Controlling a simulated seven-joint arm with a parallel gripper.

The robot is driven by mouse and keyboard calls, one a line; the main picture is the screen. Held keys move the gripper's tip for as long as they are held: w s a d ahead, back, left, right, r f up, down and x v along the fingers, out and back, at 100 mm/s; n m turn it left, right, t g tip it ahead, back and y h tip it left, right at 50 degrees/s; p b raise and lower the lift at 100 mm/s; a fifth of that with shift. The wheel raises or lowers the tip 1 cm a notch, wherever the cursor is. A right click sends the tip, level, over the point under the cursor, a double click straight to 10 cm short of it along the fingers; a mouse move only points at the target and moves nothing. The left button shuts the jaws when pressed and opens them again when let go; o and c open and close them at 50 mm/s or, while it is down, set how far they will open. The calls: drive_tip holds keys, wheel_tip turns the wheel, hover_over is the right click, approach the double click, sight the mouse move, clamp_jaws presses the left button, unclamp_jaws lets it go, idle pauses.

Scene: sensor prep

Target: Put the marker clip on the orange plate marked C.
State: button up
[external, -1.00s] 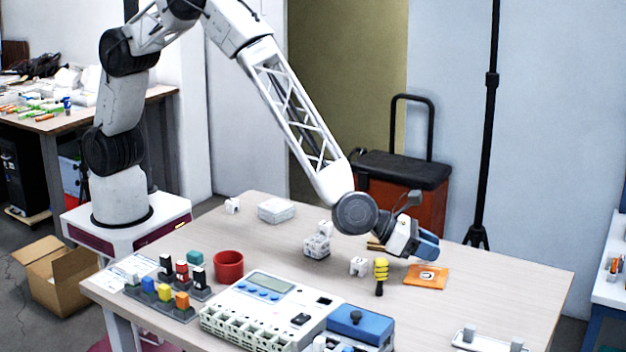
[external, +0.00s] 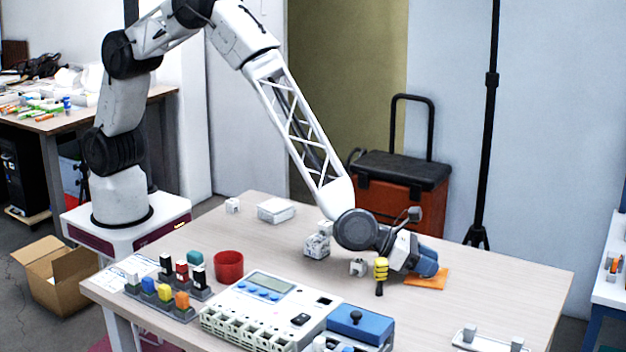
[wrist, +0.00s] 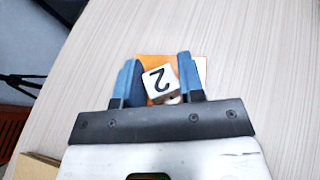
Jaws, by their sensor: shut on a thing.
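My gripper (external: 428,266) is low over the orange plate (external: 428,281) near the right side of the table. In the wrist view, the blue fingers of my gripper (wrist: 157,62) are shut on a small white piece with a black 2, which I take as the marker clip (wrist: 160,80). The orange plate shows behind and around it in the wrist view (wrist: 148,58). The plate's mark is hidden now. In the external view the clip is hidden by the fingers. I cannot tell whether the clip touches the plate.
A yellow-handled tool (external: 380,270) stands close left of my gripper, with a white piece (external: 358,267) beside it. White blocks (external: 317,245), a red cup (external: 229,265) and a large instrument (external: 262,305) are further left.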

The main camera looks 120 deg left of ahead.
drive_tip(key=shift+f, duration=0.1)
drive_tip(key=o, duration=0.9)
drive_tip(key=shift+s+d+r, duration=0.1)
drive_tip(key=shift+s+r, duration=0.1)
drive_tip(key=shift+r, duration=0.05)
drive_tip(key=shift+v, duration=5.75)
